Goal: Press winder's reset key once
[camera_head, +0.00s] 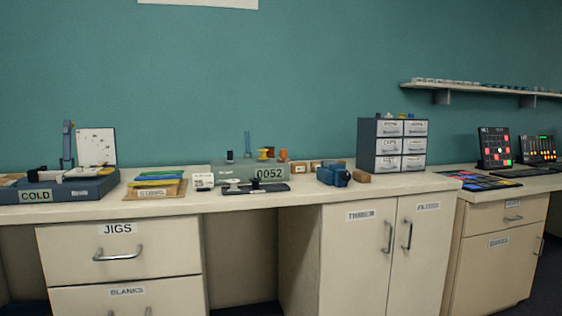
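A grey-green box (228,173) with a counter display (268,174) reading 0052 sits on the middle of the long counter. It looks like the winder, with spools (266,153) and a blue upright piece on or behind it. A dark low strip (272,189) with a white round part lies along its front. A reset key is too small to make out. Neither of my grippers is in view.
On the counter (330,197), a tray marked COLD (92,190) and coloured folders (157,180) lie left of the box. A blue vise-like block (334,177) and a drawer cabinet (364,145) stand right. Control panels (494,148) stand far right.

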